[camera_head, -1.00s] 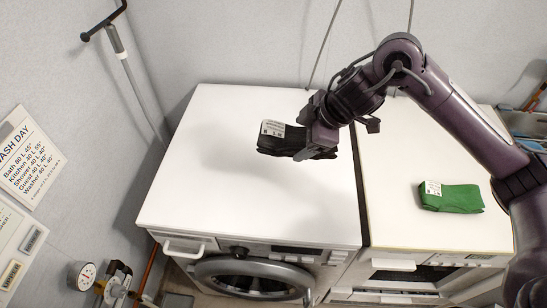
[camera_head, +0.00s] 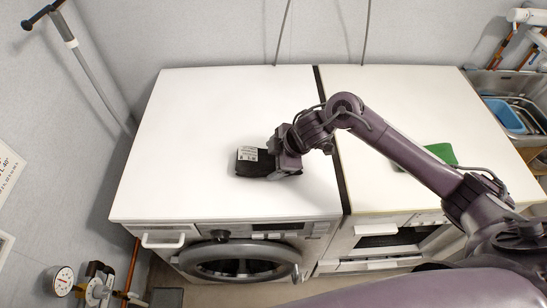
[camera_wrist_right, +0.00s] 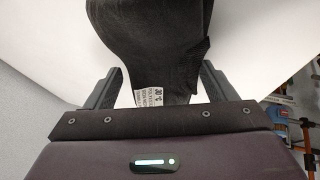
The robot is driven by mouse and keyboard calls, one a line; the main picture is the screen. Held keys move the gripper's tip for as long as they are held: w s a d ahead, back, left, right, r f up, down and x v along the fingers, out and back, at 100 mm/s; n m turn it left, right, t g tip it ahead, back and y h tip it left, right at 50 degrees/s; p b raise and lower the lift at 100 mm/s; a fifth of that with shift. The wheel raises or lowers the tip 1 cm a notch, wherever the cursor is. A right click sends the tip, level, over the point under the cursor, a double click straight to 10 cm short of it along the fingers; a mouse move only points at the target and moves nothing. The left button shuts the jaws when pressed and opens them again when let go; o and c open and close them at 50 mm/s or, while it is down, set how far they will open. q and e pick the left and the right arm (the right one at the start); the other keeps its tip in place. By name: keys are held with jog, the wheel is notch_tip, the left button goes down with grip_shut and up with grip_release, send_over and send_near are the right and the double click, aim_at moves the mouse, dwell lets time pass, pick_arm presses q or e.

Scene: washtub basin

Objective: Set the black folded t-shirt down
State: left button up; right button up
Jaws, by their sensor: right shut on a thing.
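The black folded t-shirt (camera_head: 252,163) with a white label is at the front middle-right of the white washing machine top (camera_head: 190,120) in the head view. My right gripper (camera_head: 281,165) comes from the right and is shut on the t-shirt's right end. In the right wrist view the dark t-shirt (camera_wrist_right: 160,35) extends away from between the two fingers of the gripper (camera_wrist_right: 160,82), its label near the palm. The t-shirt is low, at or just above the white top; I cannot tell whether it touches. My left gripper is not in view.
A green folded cloth (camera_head: 441,153) lies on the white-topped machine at the right, partly hidden by my right arm. A dark gap separates the two machines. The left and back of the washing machine top are clear. A sink with a blue tub (camera_head: 503,115) is at far right.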

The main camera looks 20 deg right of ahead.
jog(key=shift+f, duration=0.15)
jog(key=shift+f, duration=0.15)
jog(key=o, duration=1)
jog(key=shift+o, duration=0.3)
jog(key=shift+s, duration=0.1)
jog(key=shift+s+r, duration=0.1)
jog(key=shift+r, duration=0.15)
jog(key=v, duration=1.2)
jog(key=shift+b, duration=0.3)
